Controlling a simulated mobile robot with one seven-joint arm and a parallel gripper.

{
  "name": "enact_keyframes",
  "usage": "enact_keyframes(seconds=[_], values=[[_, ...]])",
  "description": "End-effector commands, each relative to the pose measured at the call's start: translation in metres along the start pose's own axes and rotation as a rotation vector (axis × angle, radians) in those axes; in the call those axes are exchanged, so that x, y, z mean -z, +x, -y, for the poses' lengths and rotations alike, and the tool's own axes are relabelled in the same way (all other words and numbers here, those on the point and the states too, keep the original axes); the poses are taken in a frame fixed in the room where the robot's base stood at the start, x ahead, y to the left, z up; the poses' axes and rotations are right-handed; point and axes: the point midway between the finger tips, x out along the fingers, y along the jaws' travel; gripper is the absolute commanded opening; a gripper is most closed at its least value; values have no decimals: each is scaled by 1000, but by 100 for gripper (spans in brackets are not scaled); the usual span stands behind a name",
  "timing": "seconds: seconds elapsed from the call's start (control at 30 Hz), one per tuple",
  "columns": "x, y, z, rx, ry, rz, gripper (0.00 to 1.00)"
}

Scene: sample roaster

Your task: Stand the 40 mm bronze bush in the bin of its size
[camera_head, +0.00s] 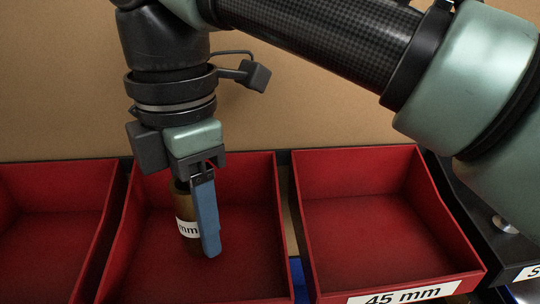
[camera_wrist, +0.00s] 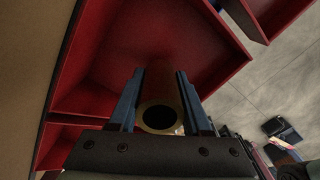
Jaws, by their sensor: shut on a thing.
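The bronze bush (camera_head: 183,206) is a hollow cylinder with a white label ending in "mm"; its number is hidden. My gripper (camera_head: 205,245) is shut on it, with the blue fingers along its sides. The bush is upright inside the middle red bin (camera_head: 250,225) in the head view. I cannot tell whether its lower end touches the bin floor. In the wrist view the bush's open end ring (camera_wrist: 160,117) shows between the fingers of my gripper (camera_wrist: 157,85). The middle bin's label is out of view.
A red bin labelled "45 mm" (camera_head: 405,294) stands to the right, empty. Another red bin (camera_head: 50,220) stands to the left, its visible part empty. Bin walls rise close around the gripper. A tan wall (camera_head: 60,80) is behind. A dark tray (camera_head: 500,215) holds a metal part at the right.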

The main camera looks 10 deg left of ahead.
Motion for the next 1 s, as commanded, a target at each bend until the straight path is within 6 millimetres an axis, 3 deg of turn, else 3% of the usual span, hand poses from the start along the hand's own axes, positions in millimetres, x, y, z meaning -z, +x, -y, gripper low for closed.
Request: enact_keyframes(seconds=[0.13,0.53,0.57,0.7,1.0], values=[[0,19,0,-2,0,1,0],[0,23,0,-3,-1,-1,0],[0,24,0,-1,-1,-1,50],[0,23,0,-1,-1,0,76],[0,23,0,-1,0,0,79]])
